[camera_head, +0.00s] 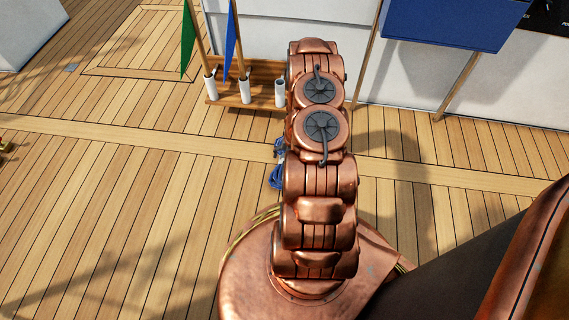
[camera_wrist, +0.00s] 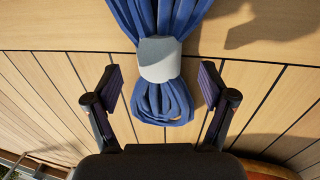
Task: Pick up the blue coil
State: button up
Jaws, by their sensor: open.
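The blue coil (camera_wrist: 165,102) lies on the wooden deck in the wrist view, gathered by a pale grey band (camera_wrist: 160,58), with its strands spreading toward the top edge. Bits of the coil (camera_head: 275,178) show in the head view just left of my arm, which hides the rest. My gripper (camera_wrist: 162,78) is open, one finger on each side of the band and lower loop. Gaps show between both fingers and the coil. How high the fingers are above the deck I cannot tell. The gripper is hidden behind my arm in the head view.
A wooden rack (camera_head: 262,97) with white holders stands beyond the coil, with a green flag (camera_head: 188,42) and a blue flag (camera_head: 230,45) on poles. A white wall (camera_head: 405,78) and a blue panel (camera_head: 455,20) are at back right. The deck on the left is mostly clear.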

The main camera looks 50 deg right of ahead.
jog(key=f, duration=0.1)
jog(key=f+b, duration=0.1)
jog(key=f, duration=0.1)
jog(key=shift+w+a+f, duration=0.1)
jog(key=shift+w, duration=0.25)
jog(key=shift+c, duration=0.4)
grip_shut()
